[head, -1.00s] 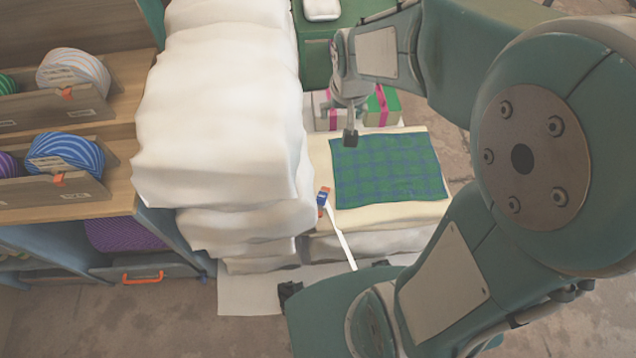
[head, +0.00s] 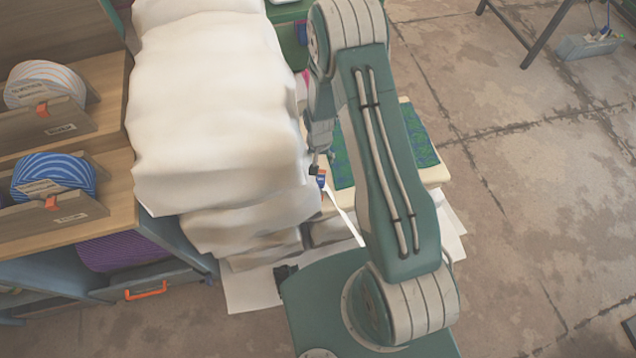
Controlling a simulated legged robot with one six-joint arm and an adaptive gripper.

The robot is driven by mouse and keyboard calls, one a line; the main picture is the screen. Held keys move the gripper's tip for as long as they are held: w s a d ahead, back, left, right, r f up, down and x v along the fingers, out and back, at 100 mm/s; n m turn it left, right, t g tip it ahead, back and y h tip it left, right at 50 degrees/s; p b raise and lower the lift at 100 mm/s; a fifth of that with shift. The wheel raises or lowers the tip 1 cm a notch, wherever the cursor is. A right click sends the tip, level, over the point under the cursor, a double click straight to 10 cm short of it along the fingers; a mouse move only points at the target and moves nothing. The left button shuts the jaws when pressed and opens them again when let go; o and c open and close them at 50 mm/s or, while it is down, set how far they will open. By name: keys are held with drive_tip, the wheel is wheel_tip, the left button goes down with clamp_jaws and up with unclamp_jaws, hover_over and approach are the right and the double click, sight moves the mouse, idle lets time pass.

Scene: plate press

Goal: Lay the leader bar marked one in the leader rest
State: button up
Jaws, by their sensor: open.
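My gripper (head: 317,167) is open at the right edge of the tall white stack, seen from above and small. Its tip is just above a small blue and orange piece (head: 322,180); I cannot tell whether they touch. A thin white strip (head: 346,219) runs from that piece down to the right, towards my base. I cannot read any mark, so I cannot tell whether the blue and orange piece is the leader bar marked one. I cannot make out the leader rest. My arm hides much of the area right of the gripper.
The tall white stack (head: 205,110) stands left of the gripper. A blue-green plaid cloth (head: 422,140) lies on a cream pad, partly behind my arm. A wooden shelf with ribbon rolls (head: 55,172) is at the left. Open floor (head: 530,200) lies to the right.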

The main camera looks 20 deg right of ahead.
hover_over(320, 177)
drive_tip(key=f, duration=0.5)
drive_tip(key=shift+w+d+f, duration=0.2)
drive_tip(key=shift+f, duration=0.1)
drive_tip(key=f, duration=0.4)
drive_tip(key=shift+s+a+f, duration=0.25)
drive_tip(key=shift+f, duration=0.15)
drive_tip(key=shift+d+f, duration=0.15)
drive_tip(key=shift+f, duration=0.4)
clamp_jaws()
